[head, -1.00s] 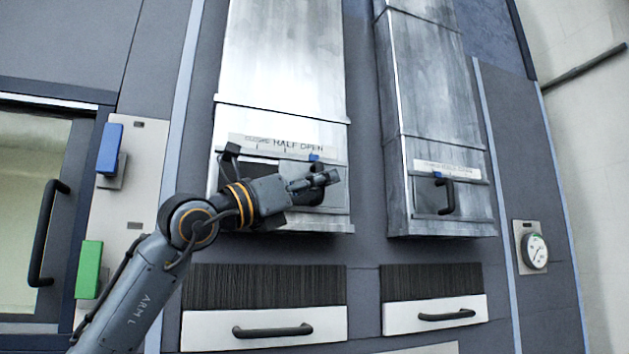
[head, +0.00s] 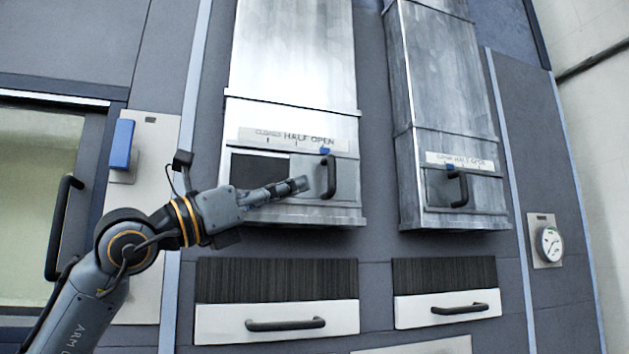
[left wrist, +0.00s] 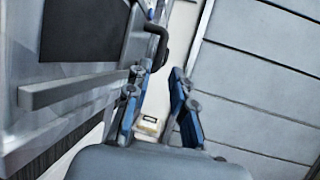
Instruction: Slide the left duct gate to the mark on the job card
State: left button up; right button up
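The left duct gate (head: 346,178) is a grey plate with a black upright handle (head: 328,177) on the left metal duct. A dark opening (head: 260,171) shows to the left of the plate. Its blue pointer (head: 325,151) sits under the word OPEN on the scale strip (head: 290,138). My left gripper (head: 303,184) is just left of the handle in the head view, apart from it. In the left wrist view its two fingers (left wrist: 158,108) stand apart with nothing between them, and the handle (left wrist: 161,42) lies beyond. I cannot make out a job card. My right gripper is out of view.
A second duct (head: 445,90) to the right has its own gate handle (head: 458,189) and blue pointer. Drawers with black handles (head: 286,324) sit below. A gauge (head: 549,243) is at right, and a blue block (head: 122,144) on a panel at left.

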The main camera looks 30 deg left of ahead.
pick_arm(q)
jog(key=shift+v, duration=1.25)
